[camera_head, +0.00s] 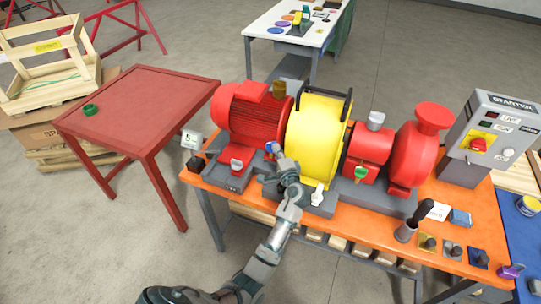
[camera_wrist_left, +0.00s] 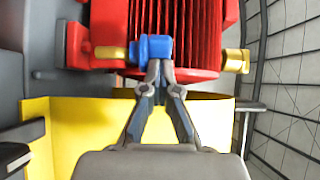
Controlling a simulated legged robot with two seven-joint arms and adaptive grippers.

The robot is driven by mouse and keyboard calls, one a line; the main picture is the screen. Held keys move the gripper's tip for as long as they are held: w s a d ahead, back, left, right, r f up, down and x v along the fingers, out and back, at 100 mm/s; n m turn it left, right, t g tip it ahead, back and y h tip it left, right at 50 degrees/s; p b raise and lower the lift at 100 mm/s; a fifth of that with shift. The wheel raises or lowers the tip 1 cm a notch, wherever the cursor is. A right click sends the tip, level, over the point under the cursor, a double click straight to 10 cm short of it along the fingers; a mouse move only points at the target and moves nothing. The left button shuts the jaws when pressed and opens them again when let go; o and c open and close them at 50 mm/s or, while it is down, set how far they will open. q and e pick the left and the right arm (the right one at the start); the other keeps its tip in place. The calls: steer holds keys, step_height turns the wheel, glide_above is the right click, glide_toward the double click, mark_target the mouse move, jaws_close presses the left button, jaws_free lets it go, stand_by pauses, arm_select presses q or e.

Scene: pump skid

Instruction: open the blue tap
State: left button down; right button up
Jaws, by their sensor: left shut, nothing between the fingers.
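The blue tap (camera_head: 271,146) is at the front of the finned red motor (camera_head: 254,118), near the yellow guard. In the left wrist view the blue tap (camera_wrist_left: 155,48) shows as a small blue block beside a brass fitting (camera_wrist_left: 112,52), in front of the red fins. My left gripper (camera_head: 274,153) reaches up to the tap from below. In the wrist view its fingertips (camera_wrist_left: 160,68) are together at the lower edge of the blue part, with nothing between them. I cannot tell whether they touch it. My right gripper is not in view.
The yellow guard (camera_head: 317,127) stands right of the tap. A green tap (camera_head: 360,172) and a white-handled tap (camera_head: 317,195) are further right. The orange bench (camera_head: 463,195) also carries a grey starter box (camera_head: 488,130). A red table (camera_head: 135,105) stands at left.

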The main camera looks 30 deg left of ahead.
arm_select(q)
steer(key=shift+w+d+r, duration=0.1)
steer(key=shift+w+d, duration=0.4)
steer(key=shift+w, duration=0.15)
steer(key=shift+w+a, duration=0.1)
steer(key=shift+a, duration=0.15)
steer(key=shift+d, duration=0.15)
steer(key=v, duration=1.2)
stand_by(0.4)
